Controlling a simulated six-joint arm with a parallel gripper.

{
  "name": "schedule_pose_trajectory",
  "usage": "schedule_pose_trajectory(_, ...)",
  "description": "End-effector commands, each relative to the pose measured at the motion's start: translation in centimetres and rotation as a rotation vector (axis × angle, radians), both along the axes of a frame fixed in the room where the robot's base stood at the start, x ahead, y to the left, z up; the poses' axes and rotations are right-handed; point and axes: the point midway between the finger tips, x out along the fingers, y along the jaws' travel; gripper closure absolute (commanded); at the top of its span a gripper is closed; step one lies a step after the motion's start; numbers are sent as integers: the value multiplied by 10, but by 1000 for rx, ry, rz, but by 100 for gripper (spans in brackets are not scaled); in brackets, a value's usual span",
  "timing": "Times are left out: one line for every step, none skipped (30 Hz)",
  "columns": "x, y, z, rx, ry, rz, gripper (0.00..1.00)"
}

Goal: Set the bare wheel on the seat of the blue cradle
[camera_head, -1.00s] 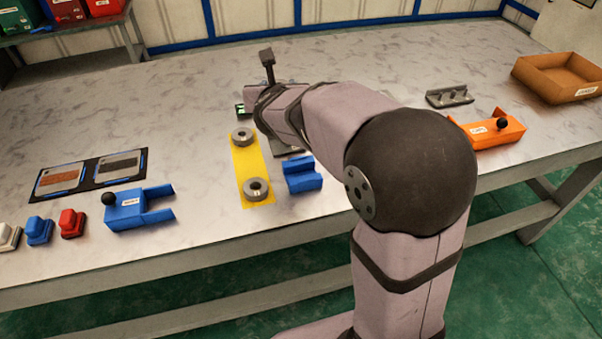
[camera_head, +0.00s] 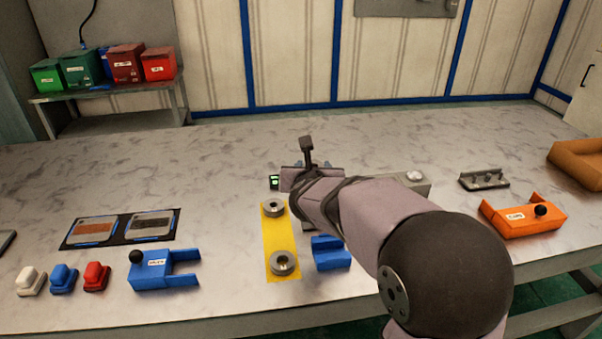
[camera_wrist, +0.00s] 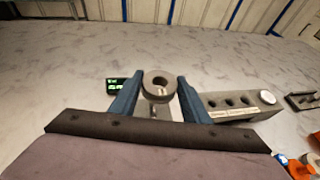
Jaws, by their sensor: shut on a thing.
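My gripper (camera_wrist: 160,88) has its two blue fingers shut on a grey wheel (camera_wrist: 158,76), a thick ring with an open centre hole. A pale grey part shows below the wheel between the fingers; I cannot tell whether they touch. Two more grey wheels lie on the strip, one at the far end (camera_head: 273,207) and one at the near end (camera_head: 283,264).
A small green display (camera_head: 275,182) is left of my gripper. A blue forked part (camera_head: 165,270) with a black knob is left of the yellow strip (camera_head: 277,235). An orange part (camera_head: 523,216) stands right.

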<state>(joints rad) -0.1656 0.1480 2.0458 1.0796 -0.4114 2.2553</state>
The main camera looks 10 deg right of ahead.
Motion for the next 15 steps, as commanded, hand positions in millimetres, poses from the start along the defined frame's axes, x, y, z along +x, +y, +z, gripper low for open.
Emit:
schedule_pose_trajectory(0, 0, -12, -2, 0, 1, 95)
schedule_pose_trajectory(0, 0, -16, -2, 1, 0, 95)
schedule_pose_trajectory(0, 0, -21, -2, 1, 0, 95)
schedule_pose_trajectory(0, 0, -24, -1, 1, 0, 95)
schedule_pose_trajectory(0, 0, -27, -2, 0, 1, 95)
schedule_pose_trajectory(0, 0, -30, -1, -1, 0, 95)
schedule_pose_trajectory(0, 0, -31, 0, -2, 0, 95)
schedule_pose_trajectory(0, 0, -32, -1, -2, 0, 95)
schedule_pose_trajectory(0, 0, -32, -2, -3, 0, 95)
schedule_pose_trajectory(0, 0, -33, -1, -3, 0, 95)
schedule_pose_trajectory(0, 0, -32, -1, -3, 0, 95)
schedule_pose_trajectory(0, 0, -32, -1, -3, 0, 95)
schedule_pose_trajectory(0, 0, -33, 0, -2, 0, 95)
schedule_pose_trajectory(0, 0, -35, 0, -2, 0, 95)
schedule_pose_trajectory(0, 0, -39, 0, -1, 0, 95)
